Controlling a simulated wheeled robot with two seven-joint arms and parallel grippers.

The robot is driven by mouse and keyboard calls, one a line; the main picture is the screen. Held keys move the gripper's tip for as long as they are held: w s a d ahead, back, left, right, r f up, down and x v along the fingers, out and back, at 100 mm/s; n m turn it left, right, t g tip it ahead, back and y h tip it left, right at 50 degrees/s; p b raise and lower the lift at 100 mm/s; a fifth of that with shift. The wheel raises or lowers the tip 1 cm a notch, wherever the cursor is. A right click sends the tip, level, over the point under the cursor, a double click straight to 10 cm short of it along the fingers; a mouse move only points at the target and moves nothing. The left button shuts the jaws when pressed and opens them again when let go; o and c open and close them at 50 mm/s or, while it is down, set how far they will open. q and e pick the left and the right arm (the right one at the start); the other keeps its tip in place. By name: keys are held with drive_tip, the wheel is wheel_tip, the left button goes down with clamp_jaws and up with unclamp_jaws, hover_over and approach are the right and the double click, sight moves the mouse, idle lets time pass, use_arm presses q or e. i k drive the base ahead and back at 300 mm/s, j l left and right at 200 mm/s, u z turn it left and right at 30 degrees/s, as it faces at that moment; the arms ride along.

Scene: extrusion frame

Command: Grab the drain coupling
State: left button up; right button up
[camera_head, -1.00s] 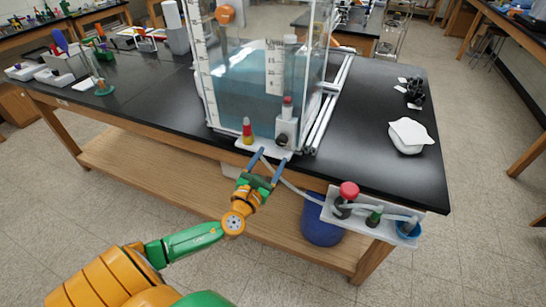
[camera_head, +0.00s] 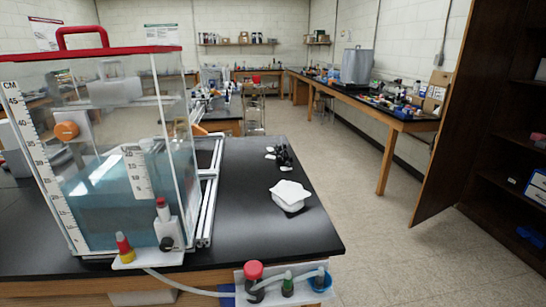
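A clear tank (camera_head: 105,205) of bluish water with a red lid frame stands on the black table at the left. At its foot, a white plate (camera_head: 148,260) carries a red-and-yellow fitting (camera_head: 124,248) and a white block with a red top (camera_head: 163,225) and a dark round port (camera_head: 167,243). A pale tube (camera_head: 182,285) runs from there toward a white bracket (camera_head: 302,296) at the table's front edge. The bracket holds a red-knobbed fitting (camera_head: 254,278), a green fitting (camera_head: 288,285) and a blue cup (camera_head: 320,281). I cannot tell which piece is the drain coupling. Neither gripper shows.
A white lidded tub (camera_head: 290,197) and small black parts (camera_head: 283,155) sit on the right of the black tabletop (camera_head: 250,230). Metal rails (camera_head: 211,190) stand beside the tank. Open floor (camera_head: 400,230) lies right of the table, before a dark cabinet (camera_head: 470,130).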

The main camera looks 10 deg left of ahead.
sight(122, 243)
drive_tip(key=u, duration=1.35)
